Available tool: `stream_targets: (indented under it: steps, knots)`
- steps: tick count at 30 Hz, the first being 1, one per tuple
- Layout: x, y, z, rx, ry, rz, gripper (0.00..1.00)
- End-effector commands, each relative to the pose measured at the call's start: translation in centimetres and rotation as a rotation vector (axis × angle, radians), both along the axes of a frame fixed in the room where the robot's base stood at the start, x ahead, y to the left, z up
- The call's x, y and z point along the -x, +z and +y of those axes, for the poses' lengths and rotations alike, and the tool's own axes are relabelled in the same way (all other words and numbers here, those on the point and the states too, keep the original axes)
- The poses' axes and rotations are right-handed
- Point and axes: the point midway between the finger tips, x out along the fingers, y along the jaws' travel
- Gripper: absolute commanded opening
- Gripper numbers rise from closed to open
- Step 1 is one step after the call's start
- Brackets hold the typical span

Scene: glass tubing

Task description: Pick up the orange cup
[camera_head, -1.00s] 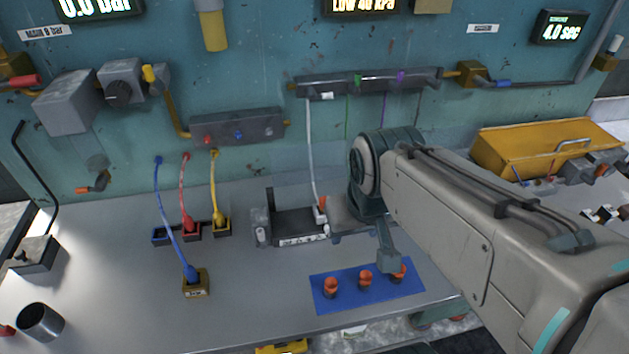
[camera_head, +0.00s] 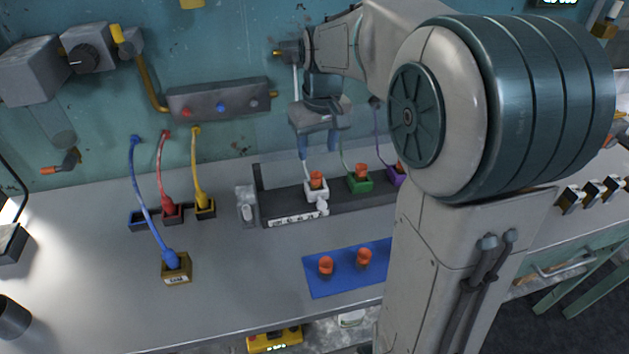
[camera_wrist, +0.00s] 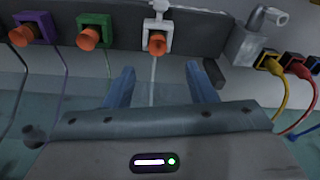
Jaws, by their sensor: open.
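Several orange cups are in view. In the head view two stand on the blue mat, one at left (camera_head: 326,265) and one to its right (camera_head: 364,256); my arm hides the mat's right end. Other orange pieces sit at the white holder (camera_head: 316,179), the green holder (camera_head: 361,171) and the purple holder (camera_head: 399,165) on the dark rack. In the wrist view these show at the white (camera_wrist: 157,43), green (camera_wrist: 88,38) and purple (camera_wrist: 21,35) holders. My gripper (camera_head: 318,150) is open and empty, above and behind the white holder; its fingers (camera_wrist: 160,70) point towards that holder's orange piece.
The blue mat (camera_head: 322,287) lies at the bench's front. Thin tubes rise from the rack holders near my gripper. Blue, red and yellow tubes stand to the left, with a labelled block (camera_head: 176,270). Bench between block and mat is clear.

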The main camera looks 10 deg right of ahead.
Motion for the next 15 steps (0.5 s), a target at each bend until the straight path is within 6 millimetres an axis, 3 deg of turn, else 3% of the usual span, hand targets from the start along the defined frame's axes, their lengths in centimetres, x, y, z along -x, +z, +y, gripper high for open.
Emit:
stream_targets:
  steps: [6, 15]
  knots:
    - [-0.4, -3.9, 0.0, 0.000, -0.001, 0.002, 0.50]
    - [-0.8, -6.4, -0.1, 0.000, -0.002, 0.003, 0.50]
